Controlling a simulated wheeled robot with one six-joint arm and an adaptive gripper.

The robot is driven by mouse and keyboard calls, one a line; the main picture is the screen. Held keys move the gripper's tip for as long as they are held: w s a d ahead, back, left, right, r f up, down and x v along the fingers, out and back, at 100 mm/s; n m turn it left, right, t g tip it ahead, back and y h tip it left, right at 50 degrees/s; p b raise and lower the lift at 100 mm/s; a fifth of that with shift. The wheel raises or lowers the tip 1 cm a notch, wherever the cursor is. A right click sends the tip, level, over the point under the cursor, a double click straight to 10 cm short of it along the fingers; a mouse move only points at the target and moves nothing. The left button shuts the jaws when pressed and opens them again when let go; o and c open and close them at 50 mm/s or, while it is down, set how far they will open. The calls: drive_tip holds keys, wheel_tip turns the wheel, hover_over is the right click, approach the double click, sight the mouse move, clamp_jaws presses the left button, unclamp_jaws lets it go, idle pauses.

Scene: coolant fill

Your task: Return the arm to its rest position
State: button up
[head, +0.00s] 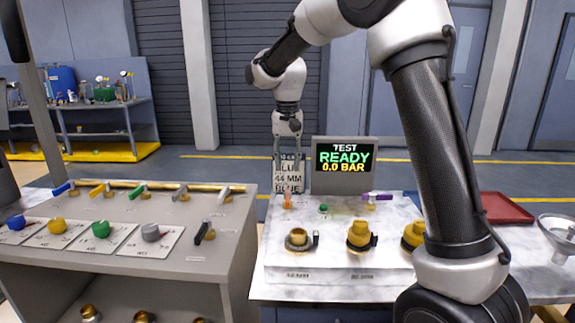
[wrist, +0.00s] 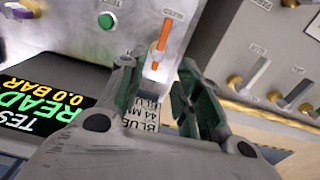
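My arm reaches over from the upper right in the head view. An orange lever (head: 286,201) stands below my gripper on the panel. In the wrist view the orange lever (wrist: 162,42) lies just beyond the fingertips, and I cannot tell the exact gap.
The display (head: 344,165) reads TEST READY 0.0 BAR. A green button (head: 323,209) and a purple lever (head: 378,197) sit on the panel. A grey cabinet (head: 190,247) with coloured valve handles stands left. A red tray (head: 505,208) and a funnel (head: 561,235) are right.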

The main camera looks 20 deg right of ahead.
drive_tip(key=s+d+r+n+t, duration=0.1)
drive_tip(key=s+d, duration=0.4)
drive_tip(key=s, duration=0.6)
drive_tip(key=s+d+r+n+t, duration=0.1)
drive_tip(key=s+d, duration=0.4)
drive_tip(key=s, duration=0.6)
drive_tip(key=s+d+r+n+t, duration=0.1)
drive_tip(key=s+d, duration=0.4)
drive_tip(key=s, duration=0.6)
drive_tip(key=shift+d+r+t, duration=0.2)
drive_tip(key=shift+r+t, duration=0.5)
drive_tip(key=shift+r, duration=0.05)
drive_tip(key=shift+o, duration=0.4)
